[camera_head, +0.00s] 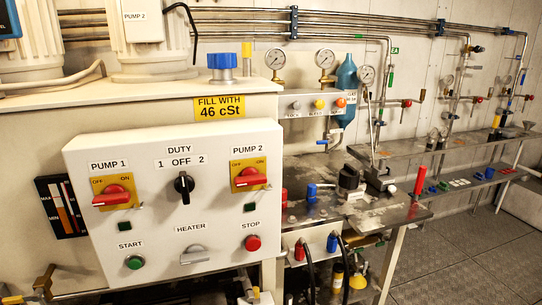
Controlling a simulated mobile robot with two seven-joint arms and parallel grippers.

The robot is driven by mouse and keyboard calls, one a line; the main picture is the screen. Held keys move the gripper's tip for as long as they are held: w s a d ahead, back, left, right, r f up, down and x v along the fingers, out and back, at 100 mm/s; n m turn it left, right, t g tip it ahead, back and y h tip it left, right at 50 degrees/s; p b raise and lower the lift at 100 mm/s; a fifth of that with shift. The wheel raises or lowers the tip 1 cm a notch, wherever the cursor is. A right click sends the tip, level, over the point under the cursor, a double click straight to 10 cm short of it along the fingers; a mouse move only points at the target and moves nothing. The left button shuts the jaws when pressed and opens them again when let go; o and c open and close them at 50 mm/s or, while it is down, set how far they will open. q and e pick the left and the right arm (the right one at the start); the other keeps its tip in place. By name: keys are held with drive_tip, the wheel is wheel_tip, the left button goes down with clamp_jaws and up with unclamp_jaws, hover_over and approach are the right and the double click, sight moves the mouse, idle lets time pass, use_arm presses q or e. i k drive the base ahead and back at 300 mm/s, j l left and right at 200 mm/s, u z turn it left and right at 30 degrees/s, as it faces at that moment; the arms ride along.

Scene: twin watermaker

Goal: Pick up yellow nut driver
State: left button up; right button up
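I cannot tell for certain which thing is the yellow nut driver. A small upright piece with a yellow top (247,50) stands on the cabinet top, just right of a blue cap (222,66). Another small yellow and black item (496,121) shows at the far right bench, too small to make out. Neither of my grippers shows in this view.
A white control panel (150,235) with switches fills the front left. A metal bench (385,216) holds a red-handled tool (420,181) standing upright. Gauges, pipes and a blue bottle (347,80) line the wall. The floor (460,250) at right is clear.

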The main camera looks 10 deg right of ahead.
sight(495, 125)
drive_tip(key=i+l+z, duration=0.2)
drive_tip(key=l+z, duration=0.3)
drive_tip(key=i+l+z, duration=0.25)
drive_tip(key=l+z, duration=0.2)
drive_tip(key=i+l+z, duration=0.35)
drive_tip(key=z, duration=0.15)
drive_tip(key=i+l+z, duration=0.2)
drive_tip(key=i+z, duration=0.55)
drive_tip(key=z, duration=0.2)
drive_tip(key=i+l+z, duration=0.1)
drive_tip(key=i, duration=1.1)
drive_tip(key=i+u, duration=0.35)
drive_tip(key=i, duration=0.15)
drive_tip(key=i+l+u, duration=0.1)
drive_tip(key=i+u, duration=0.3)
drive_tip(key=i+j+u, duration=0.1)
drive_tip(key=i+u, duration=0.65)
drive_tip(key=i, duration=0.25)
drive_tip(key=i+j, duration=0.15)
drive_tip(key=i, duration=0.2)
drive_tip(key=i+j+u, duration=0.1)
drive_tip(key=i, duration=0.25)
